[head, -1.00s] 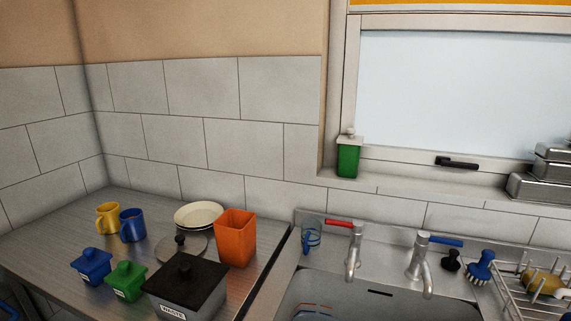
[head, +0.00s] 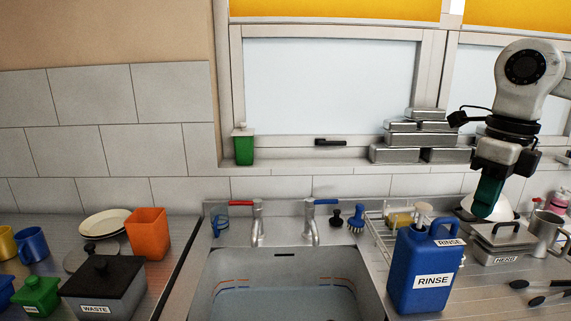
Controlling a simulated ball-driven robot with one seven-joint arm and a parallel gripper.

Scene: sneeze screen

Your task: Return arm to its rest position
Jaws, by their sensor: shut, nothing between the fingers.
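My gripper (head: 488,196) hangs from my arm at the upper right of the head view, pointing down. Its green fingers are together and hold nothing that I can see. It is in the air in front of the window's right part, above and behind the blue RINSE jug (head: 408,270) in the picture. A white dome-like thing (head: 508,210) shows partly behind the fingers.
The sink (head: 230,262) holds water, with red and blue taps behind it. At left are an orange bin (head: 148,234), a WASTE box (head: 108,290) and mugs. At right stand a HERB tin (head: 500,245) and a metal jug (head: 545,228). Steel tins (head: 395,154) stack on the sill.

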